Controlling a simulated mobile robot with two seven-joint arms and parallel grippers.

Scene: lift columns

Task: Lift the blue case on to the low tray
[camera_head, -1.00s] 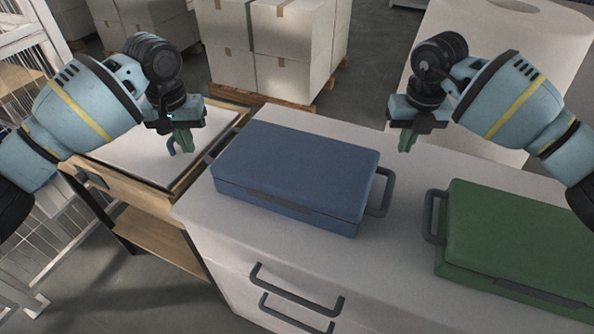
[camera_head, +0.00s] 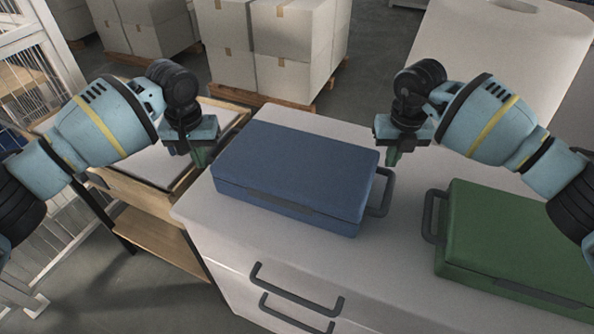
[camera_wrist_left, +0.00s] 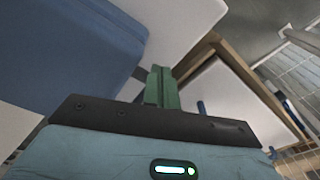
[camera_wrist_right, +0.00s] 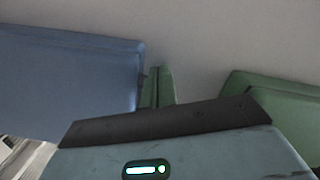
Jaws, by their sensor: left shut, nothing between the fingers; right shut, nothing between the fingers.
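The blue case (camera_head: 295,172) lies flat on the white counter, with a grey handle at each short end. My left gripper (camera_head: 200,160) is shut and empty above the case's left end, hiding most of that handle; the case also shows in the left wrist view (camera_wrist_left: 60,50). My right gripper (camera_head: 393,158) is shut and empty above the case's right handle (camera_head: 383,192). In the right wrist view the case (camera_wrist_right: 70,80) is left of the fingers. The low tray (camera_head: 150,160), pale with a wooden rim, stands left of the counter, partly hidden by my left arm.
A green case (camera_head: 515,240) with a grey handle lies on the white counter (camera_head: 330,262), right of the blue case. A white roll (camera_head: 500,60) stands behind. Stacked white boxes (camera_head: 275,45) on pallets are at the back. A wire cage (camera_head: 60,240) is at left.

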